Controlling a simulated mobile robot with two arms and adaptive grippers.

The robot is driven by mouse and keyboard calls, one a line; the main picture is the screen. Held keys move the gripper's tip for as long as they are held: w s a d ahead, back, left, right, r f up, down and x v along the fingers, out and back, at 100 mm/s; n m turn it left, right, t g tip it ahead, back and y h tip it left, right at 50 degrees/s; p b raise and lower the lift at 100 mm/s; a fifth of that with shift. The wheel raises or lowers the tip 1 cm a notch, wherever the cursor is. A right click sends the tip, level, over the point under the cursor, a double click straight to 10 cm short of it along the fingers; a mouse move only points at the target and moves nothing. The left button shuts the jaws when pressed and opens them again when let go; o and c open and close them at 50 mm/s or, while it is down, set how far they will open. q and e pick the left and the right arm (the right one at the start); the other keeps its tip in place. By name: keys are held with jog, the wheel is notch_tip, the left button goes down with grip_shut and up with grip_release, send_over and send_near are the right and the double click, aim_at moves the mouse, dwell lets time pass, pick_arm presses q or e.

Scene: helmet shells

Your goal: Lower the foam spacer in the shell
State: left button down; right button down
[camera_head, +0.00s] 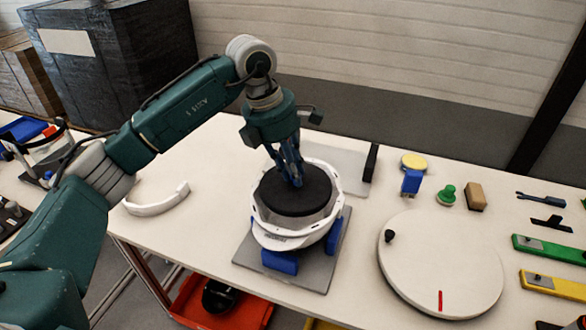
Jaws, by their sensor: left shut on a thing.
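The white helmet shell (283,236) stands in blue supports (281,262) on a grey plate (303,272) near the middle of the table. The dark round foam spacer (292,198) lies level within the shell's rim. My left gripper (292,180) points down over the spacer, its blue fingers shut on the spacer's upper part. How far the spacer sits above the shell's floor is hidden by the shell wall. My right gripper is not in view.
A round white turntable (440,268) with a red mark is at the right. A white curved band (157,205) lies at the left. A red bin (190,305) is below the table.

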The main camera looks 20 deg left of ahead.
aim_at(290, 185)
pick_arm(q)
jog(key=shift+f+b, duration=1.8)
jog(key=shift+f, duration=0.9)
jog(key=shift+s+f, duration=0.2)
jog(key=shift+f, duration=0.15)
jog(key=c, duration=1.5)
grip_release()
jog(key=shift+a, duration=0.1)
jog(key=shift+w, duration=0.1)
